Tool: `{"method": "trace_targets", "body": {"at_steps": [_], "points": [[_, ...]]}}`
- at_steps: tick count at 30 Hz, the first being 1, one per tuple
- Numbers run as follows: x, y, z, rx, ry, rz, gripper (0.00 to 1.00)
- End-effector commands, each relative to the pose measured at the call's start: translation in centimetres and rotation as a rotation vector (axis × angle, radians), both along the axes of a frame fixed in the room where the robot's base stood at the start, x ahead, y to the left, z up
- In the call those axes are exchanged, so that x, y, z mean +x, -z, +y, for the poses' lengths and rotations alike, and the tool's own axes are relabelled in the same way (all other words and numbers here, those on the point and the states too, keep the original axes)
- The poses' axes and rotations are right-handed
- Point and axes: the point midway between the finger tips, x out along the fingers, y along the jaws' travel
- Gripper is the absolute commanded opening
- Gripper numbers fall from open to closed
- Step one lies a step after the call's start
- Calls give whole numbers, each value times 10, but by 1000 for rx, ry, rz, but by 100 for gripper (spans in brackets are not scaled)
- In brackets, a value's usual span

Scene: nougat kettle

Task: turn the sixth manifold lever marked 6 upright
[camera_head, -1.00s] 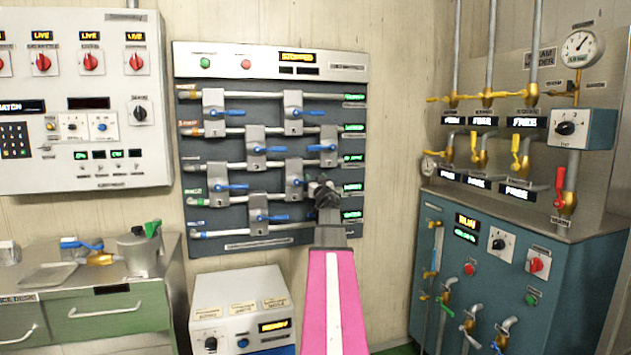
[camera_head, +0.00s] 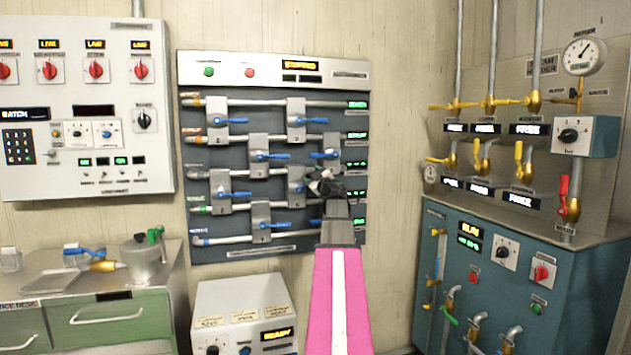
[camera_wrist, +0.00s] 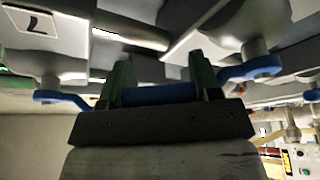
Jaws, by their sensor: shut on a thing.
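The manifold board (camera_head: 190,150) hangs on the back wall with several grey valve plates, each with a blue lever. My gripper (camera_head: 326,185) is at its lower right, beside the third-row right valve plate (camera_head: 296,186). It covers that plate's lever in the head view. In the wrist view my gripper (camera_wrist: 160,92) has its green fingers shut on a blue lever (camera_wrist: 160,94), which runs sideways between them. The held lever's number is not readable. Another blue lever (camera_wrist: 60,97) shows at left, near a label marked 7 (camera_wrist: 32,22).
Close above my gripper is another valve plate with a blue lever (camera_head: 325,155); below left is the bottom-row lever (camera_head: 273,225). A white control box (camera_head: 240,305) stands below. A teal cabinet (camera_head: 530,280) with pipes and valves is at right. Bare wall lies between board and cabinet.

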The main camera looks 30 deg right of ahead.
Motion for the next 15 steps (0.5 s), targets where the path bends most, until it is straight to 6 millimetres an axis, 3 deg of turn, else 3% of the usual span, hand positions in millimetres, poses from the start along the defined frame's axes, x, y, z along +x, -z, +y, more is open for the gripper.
{"method": "trace_targets", "body": {"at_steps": [15], "points": [[8,-20,33,-477,-1,113,15]]}}
